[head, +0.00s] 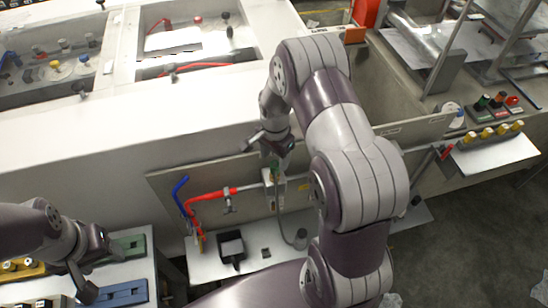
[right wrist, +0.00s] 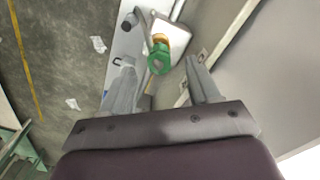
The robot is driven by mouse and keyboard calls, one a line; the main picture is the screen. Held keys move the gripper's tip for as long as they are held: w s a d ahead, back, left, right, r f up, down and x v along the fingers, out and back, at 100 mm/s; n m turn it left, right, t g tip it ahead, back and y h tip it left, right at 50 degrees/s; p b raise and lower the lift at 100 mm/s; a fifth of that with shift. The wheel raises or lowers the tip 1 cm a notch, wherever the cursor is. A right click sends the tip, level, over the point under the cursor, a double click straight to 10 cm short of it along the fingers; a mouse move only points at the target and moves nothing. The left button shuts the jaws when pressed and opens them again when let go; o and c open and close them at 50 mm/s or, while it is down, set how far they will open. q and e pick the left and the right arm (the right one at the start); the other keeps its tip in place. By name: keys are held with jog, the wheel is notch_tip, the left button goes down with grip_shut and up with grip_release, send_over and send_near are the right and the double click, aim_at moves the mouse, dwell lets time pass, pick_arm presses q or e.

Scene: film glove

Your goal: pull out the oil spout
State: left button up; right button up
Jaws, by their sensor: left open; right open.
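The oil spout appears to be the green piece with a brass-coloured end (right wrist: 158,56) in the right wrist view. It lies just beyond my right fingertips, roughly between them in the picture, with no visible contact. In the head view a small green piece (head: 273,171) shows below my right gripper (head: 268,142), at the top of a pale upright fitting by the panel. My right gripper (right wrist: 162,72) is open and empty. My left gripper (head: 88,268) is open and empty at the lower left, above a bench with green and blue blocks.
A red pipe (head: 210,195) and a blue pipe (head: 180,187) run beside the fitting. A black box (head: 231,246) sits on the white shelf (head: 205,268) below. Yellow-capped fittings (head: 495,132) stand at the right. The white machine top (head: 150,130) is clear.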

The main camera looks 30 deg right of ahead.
aim_at(275, 164)
notch_tip(275, 164, down, 4)
jog(key=shift+f+p, duration=0.1)
jog(key=shift+p, duration=0.4)
jog(key=shift+s+d+f, duration=0.1)
jog(key=shift+d+f, duration=0.15)
jog(key=shift+f, duration=0.05)
jog(key=shift+a, duration=0.15)
jog(key=c, duration=1)
jog(key=shift+r, duration=0.1)
grip_shut()
